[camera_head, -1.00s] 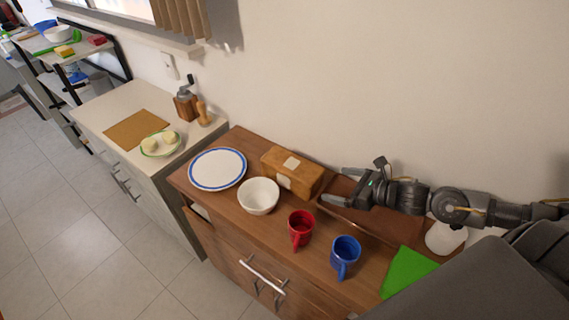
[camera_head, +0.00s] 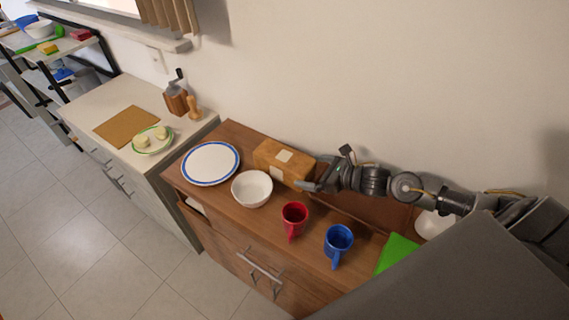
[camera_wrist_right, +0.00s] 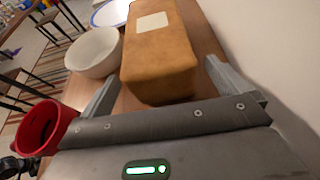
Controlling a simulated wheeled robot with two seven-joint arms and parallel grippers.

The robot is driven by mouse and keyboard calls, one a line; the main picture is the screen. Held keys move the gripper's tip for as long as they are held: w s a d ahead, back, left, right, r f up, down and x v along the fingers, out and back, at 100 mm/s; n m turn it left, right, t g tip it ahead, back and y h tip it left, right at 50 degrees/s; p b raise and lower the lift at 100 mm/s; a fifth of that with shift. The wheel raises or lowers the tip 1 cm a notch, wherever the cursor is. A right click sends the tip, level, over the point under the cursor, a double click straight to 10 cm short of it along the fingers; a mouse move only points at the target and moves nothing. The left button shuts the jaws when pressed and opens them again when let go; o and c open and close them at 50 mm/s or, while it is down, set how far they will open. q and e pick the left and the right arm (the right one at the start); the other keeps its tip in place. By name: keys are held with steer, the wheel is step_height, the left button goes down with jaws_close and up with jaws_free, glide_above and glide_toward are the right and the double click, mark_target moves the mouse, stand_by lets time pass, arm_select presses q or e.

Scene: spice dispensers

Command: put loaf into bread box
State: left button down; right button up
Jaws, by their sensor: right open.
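The loaf (camera_head: 280,160) is a brown block with pale labels, lying on the wooden cabinet top against the back, right of the blue-rimmed plate. It also shows in the right wrist view (camera_wrist_right: 160,60), straight ahead of the fingers. My right gripper (camera_head: 308,186) is open at the loaf's near right end, with one finger to each side of that end in the wrist view (camera_wrist_right: 160,85). I cannot tell whether the fingers touch it. The bread box (camera_head: 376,208) seems to be the brown wooden piece behind and under my right arm, mostly hidden. My left gripper is not in view.
A white bowl (camera_head: 252,188), a red mug (camera_head: 294,218) and a blue mug (camera_head: 338,242) stand in front of the loaf. The blue-rimmed plate (camera_head: 210,163) is at left. A green item (camera_head: 396,254) lies at right. The wall is close behind.

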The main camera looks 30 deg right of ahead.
mark_target(301, 168)
steer(key=x, duration=0.1)
steer(key=p+x, duration=0.2)
steer(key=x, duration=0.1)
steer(key=shift+a+r, duration=0.1)
steer(key=shift+r, duration=0.2)
steer(key=shift+w+a+f, duration=0.15)
steer(key=shift+w+f, duration=0.1)
steer(key=c, duration=1.1)
steer(key=shift+c, duration=0.2)
